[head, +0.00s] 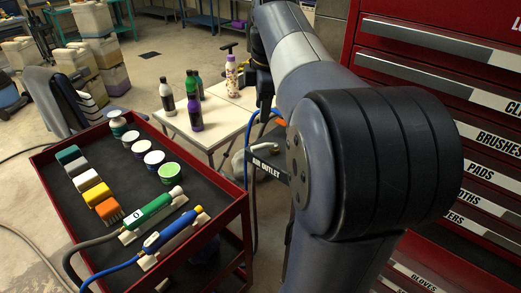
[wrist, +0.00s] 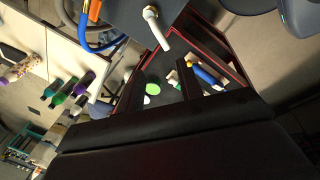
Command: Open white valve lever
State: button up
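The white valve lever (wrist: 156,28) shows at the top middle of the wrist view, on a dark plate (wrist: 128,14). It slants down to the right from a round fitting. In the head view, the plate marked AIR OUTLET (head: 267,161) stands beside my arm; the lever is hard to make out there. My gripper (wrist: 162,80) has its two dark fingers apart with nothing between them. The lever lies beyond the fingertips in the wrist view, and no contact shows.
A red cart (head: 245,207) with brushes, pots and two hand tools stands at left. A white table (head: 181,125) with bottles is behind it. Red drawers (head: 440,55) stand close at right. Blue and orange hoses (wrist: 75,40) hang near the plate.

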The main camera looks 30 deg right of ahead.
aim_at(260, 147)
jog(key=f+n, duration=0.1)
jog(key=f, duration=0.2)
jog(key=w+f+n+b, duration=0.1)
jog(key=f, duration=0.3)
jog(key=f+n+b, duration=0.1)
jog(key=f, duration=0.3)
jog(key=shift+w+f, duration=0.15)
jog(key=shift+w, duration=0.2)
jog(key=shift+c, duration=0.5)
grip_shut()
